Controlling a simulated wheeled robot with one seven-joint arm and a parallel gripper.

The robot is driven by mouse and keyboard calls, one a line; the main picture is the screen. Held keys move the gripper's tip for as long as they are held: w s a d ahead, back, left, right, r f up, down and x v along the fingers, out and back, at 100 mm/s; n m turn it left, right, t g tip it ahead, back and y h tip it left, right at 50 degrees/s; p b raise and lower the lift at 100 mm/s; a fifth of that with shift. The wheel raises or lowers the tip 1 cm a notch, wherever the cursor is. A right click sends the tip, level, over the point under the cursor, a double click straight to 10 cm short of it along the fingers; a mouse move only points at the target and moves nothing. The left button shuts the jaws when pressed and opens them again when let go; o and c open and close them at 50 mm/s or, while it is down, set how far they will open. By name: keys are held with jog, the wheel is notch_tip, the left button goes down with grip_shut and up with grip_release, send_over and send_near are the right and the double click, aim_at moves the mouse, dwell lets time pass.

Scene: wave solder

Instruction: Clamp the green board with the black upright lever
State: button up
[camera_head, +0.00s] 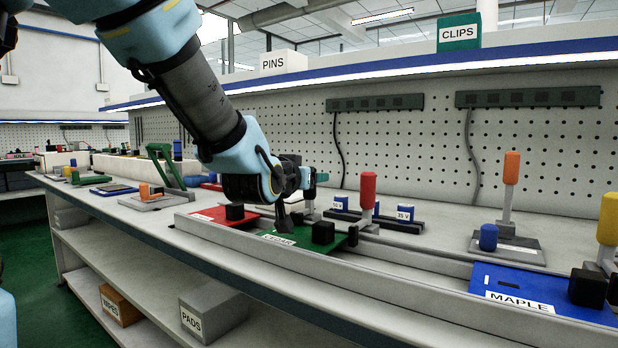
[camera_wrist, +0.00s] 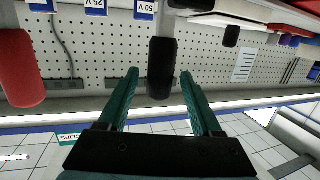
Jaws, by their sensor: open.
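The green board (camera_head: 304,240) lies on the fixture along the bench front, with a white label and a black block (camera_head: 323,232) at its right end. My gripper (camera_head: 305,180) is above and behind this board in the head view and hides much of what stands there. In the wrist view the black lever's grip (camera_wrist: 161,68) shows between the tips of my open gripper (camera_wrist: 160,76). A gap shows on each side of the grip, so neither finger appears to touch it. The lever's lower part is not clear in the head view.
A red upright lever (camera_head: 368,190) stands right of my gripper; it also shows in the wrist view (camera_wrist: 20,68). A red board (camera_head: 205,213) lies left, a blue MAPLE board (camera_head: 478,277) right. Blue-labelled parts (camera_head: 405,213) sit behind. The pegboard (camera_head: 440,140) closes the back.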

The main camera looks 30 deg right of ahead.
jog(key=v, duration=1)
jog(key=shift+s+a, duration=0.1)
jog(key=shift+a, duration=0.05)
